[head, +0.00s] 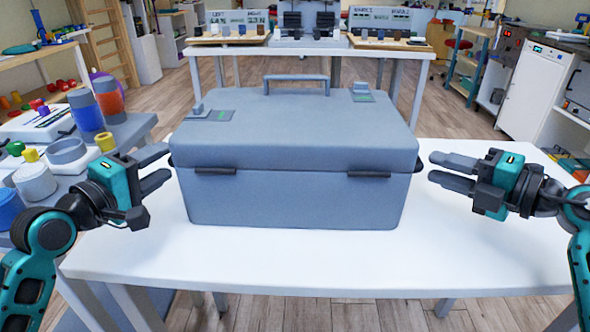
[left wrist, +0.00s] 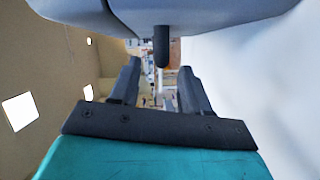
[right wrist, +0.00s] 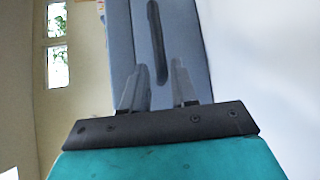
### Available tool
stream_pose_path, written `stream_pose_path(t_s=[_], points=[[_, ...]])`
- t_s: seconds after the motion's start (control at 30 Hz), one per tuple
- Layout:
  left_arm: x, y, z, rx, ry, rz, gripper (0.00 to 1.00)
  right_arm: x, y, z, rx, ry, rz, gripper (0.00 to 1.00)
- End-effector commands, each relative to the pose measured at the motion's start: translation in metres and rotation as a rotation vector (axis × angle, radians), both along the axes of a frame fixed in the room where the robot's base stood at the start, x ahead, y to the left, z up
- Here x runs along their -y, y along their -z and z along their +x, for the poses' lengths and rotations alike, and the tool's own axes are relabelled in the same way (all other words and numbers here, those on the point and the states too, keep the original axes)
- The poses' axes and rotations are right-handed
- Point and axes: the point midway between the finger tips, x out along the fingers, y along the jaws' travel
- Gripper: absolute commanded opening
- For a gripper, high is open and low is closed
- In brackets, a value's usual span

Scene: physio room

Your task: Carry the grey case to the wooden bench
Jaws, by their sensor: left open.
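The grey case (head: 295,195) sits upright and closed on a white table (head: 300,260), with a handle on its lid and two dark latches on its front. My left gripper (head: 165,165) is open at the case's left end. In the left wrist view a dark side handle (left wrist: 161,46) shows ahead, between the open fingers. My right gripper (head: 432,168) is open, a little off the case's right end. In the right wrist view the other dark side handle (right wrist: 157,42) is ahead of its parted fingers. I cannot tell which surface is the wooden bench.
A grey side table (head: 130,130) with bottles and jars stands close on the left. Another table (head: 340,50) with small items is behind the case. A white cabinet (head: 535,90) stands at the right. Wooden floor is open between them.

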Motion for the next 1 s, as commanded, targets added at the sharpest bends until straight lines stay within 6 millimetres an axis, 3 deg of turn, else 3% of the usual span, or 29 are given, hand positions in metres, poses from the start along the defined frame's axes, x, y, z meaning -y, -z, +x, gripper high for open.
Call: stream_pose_path(t_s=[0.1,0.3,0.73,1.0], points=[[0.007,0.001,0.021,0.003,0.000,-0.002,0.47,-0.016,0.002,0.015,0.001,-0.001,0.003,0.28],[0.016,0.003,0.043,0.002,0.000,-0.001,0.47,-0.033,0.006,0.031,0.000,-0.001,0.001,0.28],[0.018,0.004,0.050,0.001,-0.001,0.001,0.47,-0.038,0.008,0.036,0.000,0.000,-0.001,0.28],[0.018,0.004,0.049,0.001,-0.001,0.001,0.22,-0.038,0.008,0.036,0.000,0.000,-0.001,0.03]])
